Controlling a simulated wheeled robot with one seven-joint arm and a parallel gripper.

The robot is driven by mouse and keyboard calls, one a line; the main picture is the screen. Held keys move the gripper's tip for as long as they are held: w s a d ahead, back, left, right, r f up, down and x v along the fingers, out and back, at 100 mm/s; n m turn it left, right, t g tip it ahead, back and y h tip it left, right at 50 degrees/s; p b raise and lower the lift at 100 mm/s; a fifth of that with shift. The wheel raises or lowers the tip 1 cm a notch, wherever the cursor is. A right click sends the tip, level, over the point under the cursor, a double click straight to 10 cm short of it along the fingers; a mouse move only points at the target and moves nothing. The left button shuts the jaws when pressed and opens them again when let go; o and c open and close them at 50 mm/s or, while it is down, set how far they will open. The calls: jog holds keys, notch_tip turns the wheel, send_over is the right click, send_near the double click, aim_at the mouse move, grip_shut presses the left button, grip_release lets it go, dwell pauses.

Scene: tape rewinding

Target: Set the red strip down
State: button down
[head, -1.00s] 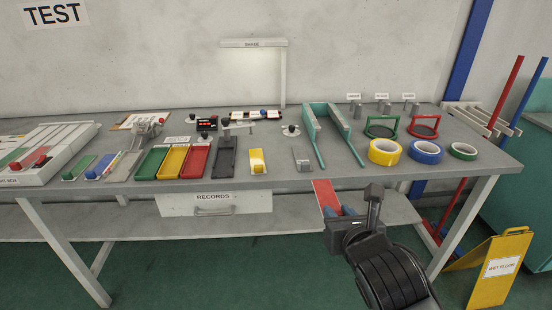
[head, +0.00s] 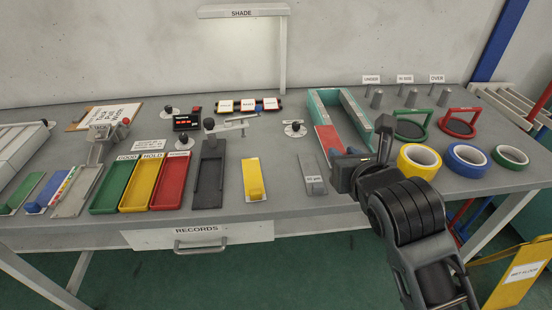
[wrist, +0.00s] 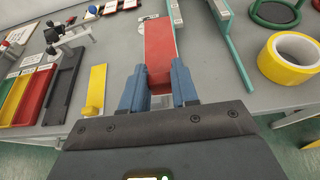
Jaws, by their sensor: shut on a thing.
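My gripper (head: 350,156) is shut on the near end of the red strip (head: 328,138). In the wrist view the red strip (wrist: 160,50) runs away from between the blue fingertips (wrist: 160,85). Whether the strip touches the bench there, I cannot tell. The near end is partly hidden by the fingers.
A grey block labelled plate (head: 314,180) and a yellow piece (head: 256,178) lie left of the gripper. A yellow tape roll (head: 418,162) stands close on its right, with blue (head: 467,160) and green (head: 510,158) rolls beyond. Green, yellow and red trays sit further left.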

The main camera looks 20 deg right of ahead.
jog(key=shift+w+f, duration=0.1)
jog(key=shift+w, duration=0.3)
jog(key=b, duration=0.1)
send_over(283, 199)
notch_tip(283, 199, down, 7)
jog(key=shift+r, duration=0.1)
jog(key=shift+f, duration=2)
jog(key=shift+f, duration=0.15)
jog(key=c, duration=0.8)
grip_release()
jog(key=shift+c, duration=0.2)
